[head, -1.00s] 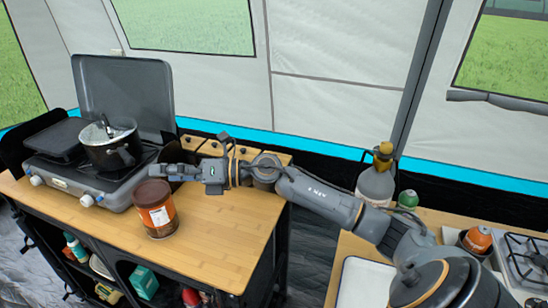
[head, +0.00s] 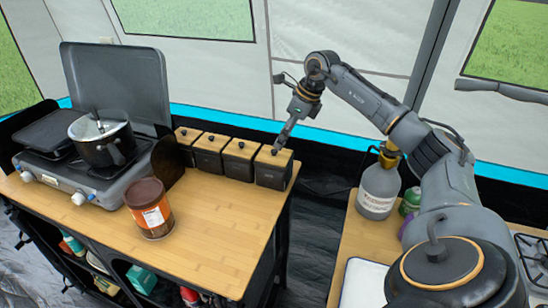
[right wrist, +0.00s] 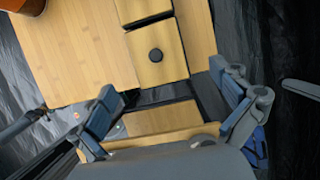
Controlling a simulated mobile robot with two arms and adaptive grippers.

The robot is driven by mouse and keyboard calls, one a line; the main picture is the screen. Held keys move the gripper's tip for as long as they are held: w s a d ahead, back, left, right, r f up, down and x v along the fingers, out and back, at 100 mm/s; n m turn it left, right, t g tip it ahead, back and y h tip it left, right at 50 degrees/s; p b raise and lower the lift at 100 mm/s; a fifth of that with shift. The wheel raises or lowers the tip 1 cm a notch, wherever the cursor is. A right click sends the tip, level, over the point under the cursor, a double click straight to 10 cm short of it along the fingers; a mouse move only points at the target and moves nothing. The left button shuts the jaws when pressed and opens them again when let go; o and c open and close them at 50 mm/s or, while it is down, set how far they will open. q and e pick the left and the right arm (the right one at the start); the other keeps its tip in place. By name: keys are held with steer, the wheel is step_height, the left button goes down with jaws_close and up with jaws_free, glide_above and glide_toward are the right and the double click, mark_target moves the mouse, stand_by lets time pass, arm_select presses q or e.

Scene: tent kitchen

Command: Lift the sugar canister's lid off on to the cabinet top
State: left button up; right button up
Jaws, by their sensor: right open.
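Several dark canisters with wooden lids and black knobs stand in a row along the back of the cabinet top (head: 215,245). I cannot read which one is sugar. My right gripper (head: 282,142) points down just above the rightmost canister (head: 272,176). In the right wrist view my right gripper (right wrist: 165,85) is open. I cannot tell any contact with the lid. My left gripper is not in view.
A brown tin with an orange label (head: 151,212) stands on the cabinet top, left of the canisters. A stove (head: 75,165) with a pot (head: 103,142) is further left. The cabinet top in front of the canisters is clear. A gas bottle (head: 378,190) stands to the right.

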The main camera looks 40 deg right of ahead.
mark_target(276, 151)
steer(key=shift+x, duration=1.05)
steer(key=x, duration=0.1)
steer(key=p+x, duration=0.1)
steer(key=x, duration=0.2)
steer(key=shift+a+f+p, duration=0.35)
steer(key=shift+p, duration=0.05)
steer(key=shift+w+f, duration=0.1)
steer(key=shift+f, duration=0.35)
steer(key=c, duration=1.1)
